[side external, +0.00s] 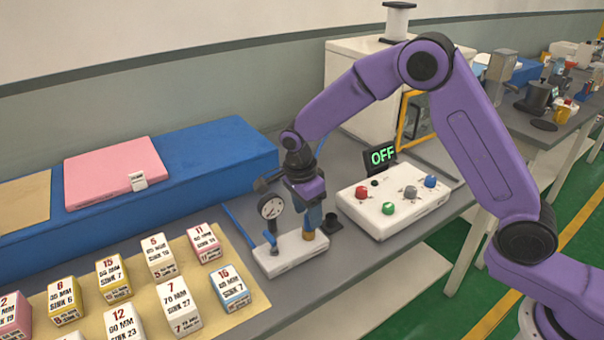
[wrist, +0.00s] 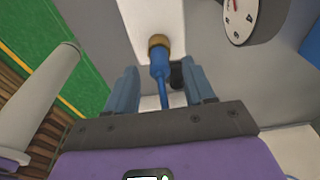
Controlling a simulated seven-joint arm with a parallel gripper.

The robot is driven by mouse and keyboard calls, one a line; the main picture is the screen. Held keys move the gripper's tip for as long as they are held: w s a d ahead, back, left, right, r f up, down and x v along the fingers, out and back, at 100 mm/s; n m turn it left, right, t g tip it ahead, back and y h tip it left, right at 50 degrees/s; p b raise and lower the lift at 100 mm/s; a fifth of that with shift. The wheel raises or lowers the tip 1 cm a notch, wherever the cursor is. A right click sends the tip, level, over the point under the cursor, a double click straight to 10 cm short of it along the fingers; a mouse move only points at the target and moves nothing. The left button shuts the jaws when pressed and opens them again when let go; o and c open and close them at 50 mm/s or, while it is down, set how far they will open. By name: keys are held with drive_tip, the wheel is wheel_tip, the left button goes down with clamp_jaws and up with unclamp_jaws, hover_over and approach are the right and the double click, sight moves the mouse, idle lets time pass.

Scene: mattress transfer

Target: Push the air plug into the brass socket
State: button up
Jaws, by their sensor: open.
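The blue air plug (wrist: 159,66) is in the wrist view, with its thin blue hose running down toward my gripper. Its front end meets the brass socket (wrist: 158,40), lined up with it; how deep it sits I cannot tell. The brass socket (side external: 308,235) also shows in the side view on the white manifold block (side external: 285,257). My gripper (wrist: 163,80) is open, with one finger on each side of the plug and hose and clear gaps between. In the side view my gripper (side external: 310,213) points down just above the socket and hides the plug.
A round gauge (side external: 271,208) and a blue lever (side external: 270,240) stand on the block, left of my gripper. A white control box (side external: 393,208) with coloured knobs and an OFF display (side external: 382,154) is to the right. Several labelled blocks (side external: 172,305) stand at front left.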

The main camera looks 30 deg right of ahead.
wheel_tip(320, 180, up, 15)
drive_tip(key=a, duration=0.2)
drive_tip(key=shift+f, duration=0.1)
idle(0.5)
drive_tip(key=s+d+f+n, duration=0.1)
drive_tip(key=s+d+n, duration=0.3)
drive_tip(key=s+n, duration=0.6)
drive_tip(key=s+d+f+n+y, duration=0.1)
drive_tip(key=s+d+n, duration=0.4)
drive_tip(key=s+n, duration=0.5)
drive_tip(key=s+d+f+n+y, duration=0.1)
drive_tip(key=s+d+n, duration=0.4)
drive_tip(key=s+n, duration=0.5)
drive_tip(key=s+f, duration=0.1)
drive_tip(key=s, duration=0.2)
drive_tip(key=shift+s+f+n, duration=0.2)
drive_tip(key=shift+s+n, duration=0.1)
drive_tip(key=shift+s, duration=0.05)
drive_tip(key=shift+d, duration=0.1)
